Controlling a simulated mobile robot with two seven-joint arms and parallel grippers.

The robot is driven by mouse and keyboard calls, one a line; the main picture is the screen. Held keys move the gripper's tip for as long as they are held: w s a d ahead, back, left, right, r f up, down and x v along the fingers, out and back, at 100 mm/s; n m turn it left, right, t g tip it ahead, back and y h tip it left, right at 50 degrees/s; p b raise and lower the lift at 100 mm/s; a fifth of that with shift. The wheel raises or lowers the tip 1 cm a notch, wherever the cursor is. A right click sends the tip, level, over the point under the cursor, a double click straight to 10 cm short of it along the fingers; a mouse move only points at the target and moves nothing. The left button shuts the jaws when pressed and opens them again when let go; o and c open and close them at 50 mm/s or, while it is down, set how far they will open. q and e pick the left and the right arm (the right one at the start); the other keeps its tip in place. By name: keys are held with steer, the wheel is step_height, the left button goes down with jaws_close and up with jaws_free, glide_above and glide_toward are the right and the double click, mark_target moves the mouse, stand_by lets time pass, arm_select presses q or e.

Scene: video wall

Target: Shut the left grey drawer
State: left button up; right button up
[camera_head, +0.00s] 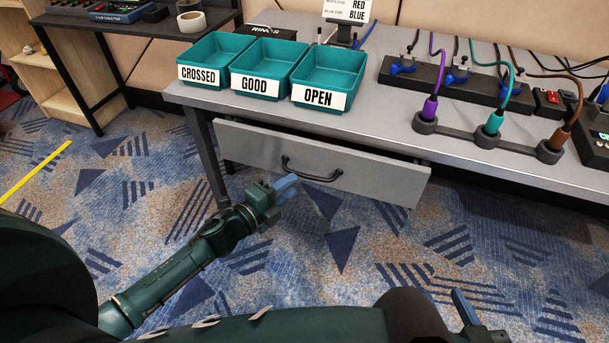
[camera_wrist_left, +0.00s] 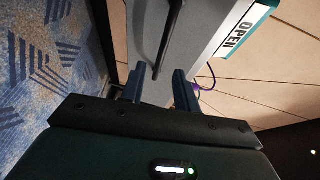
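The grey drawer (camera_head: 250,147) is under the left part of the desk, with a black bar handle (camera_head: 312,175) on its front. A dark gap shows above its right part, and the front seems to stand out a little from the desk. My left gripper (camera_head: 290,187) is just below and in front of the handle. In the left wrist view its two blue fingers (camera_wrist_left: 160,86) are apart, with the drawer front and handle (camera_wrist_left: 168,40) beyond them. I cannot tell whether they touch. My right gripper (camera_head: 465,312) is low at right, only partly visible.
The grey desk top (camera_head: 385,120) holds teal bins marked CROSSED (camera_head: 215,60), GOOD (camera_head: 268,70) and OPEN (camera_head: 327,80). Coloured cables (camera_head: 493,121) stand in a holder at right. A black side table (camera_head: 115,22) is at left. The carpet in front is clear.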

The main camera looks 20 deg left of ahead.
mark_target(305, 176)
arm_select(q)
steer(key=x, duration=0.6)
steer(key=shift+w+b, duration=0.15)
steer(key=shift+b, duration=0.25)
jaws_close()
